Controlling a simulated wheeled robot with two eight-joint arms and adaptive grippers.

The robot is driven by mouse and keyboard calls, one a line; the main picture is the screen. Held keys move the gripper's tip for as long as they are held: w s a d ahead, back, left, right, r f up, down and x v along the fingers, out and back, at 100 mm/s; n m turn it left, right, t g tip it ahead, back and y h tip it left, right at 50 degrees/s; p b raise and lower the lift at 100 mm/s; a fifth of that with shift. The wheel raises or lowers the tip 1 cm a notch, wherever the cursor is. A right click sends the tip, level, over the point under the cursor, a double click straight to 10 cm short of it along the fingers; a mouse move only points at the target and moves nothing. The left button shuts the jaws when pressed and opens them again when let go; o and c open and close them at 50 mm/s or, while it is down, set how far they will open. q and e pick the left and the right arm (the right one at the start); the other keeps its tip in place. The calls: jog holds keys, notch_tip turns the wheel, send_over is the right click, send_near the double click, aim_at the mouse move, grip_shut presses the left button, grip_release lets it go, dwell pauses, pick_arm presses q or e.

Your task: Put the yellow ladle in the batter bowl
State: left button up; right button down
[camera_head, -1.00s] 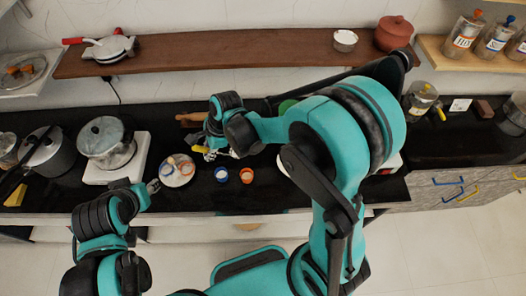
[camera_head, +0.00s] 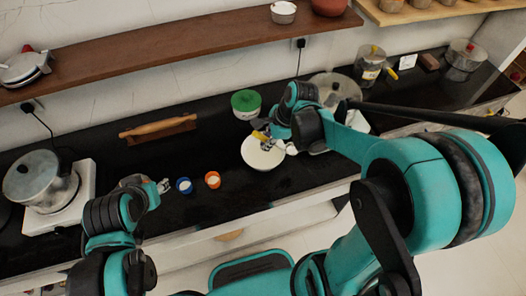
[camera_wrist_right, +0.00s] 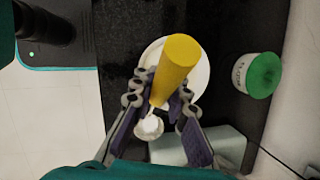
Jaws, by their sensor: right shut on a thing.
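In the head view, my right gripper (camera_head: 267,142) and the yellow handle (camera_head: 259,135) are over the far side of the white batter bowl (camera_head: 262,158). The bowl's rim (camera_wrist_right: 203,76) shows behind the handle in the wrist view. I cannot tell whether ladle and bowl touch. My left gripper (camera_head: 164,186) is left of the blue cup; its jaw state is unclear.
A blue cup (camera_head: 184,186) and an orange cup (camera_head: 212,180) stand left of the bowl. A green-lidded tub (camera_head: 246,103) stands behind it. A rolling pin (camera_head: 158,128) lies at the back. A steel pot (camera_head: 40,180) is far left. A brown shelf (camera_head: 170,55) hangs above.

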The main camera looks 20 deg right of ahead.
jog(key=w+a+f+b, duration=0.4)
jog(key=w+a+f, duration=0.2)
jog(key=a+f, duration=0.2)
jog(key=x, duration=0.2)
jog(key=shift+f, duration=0.4)
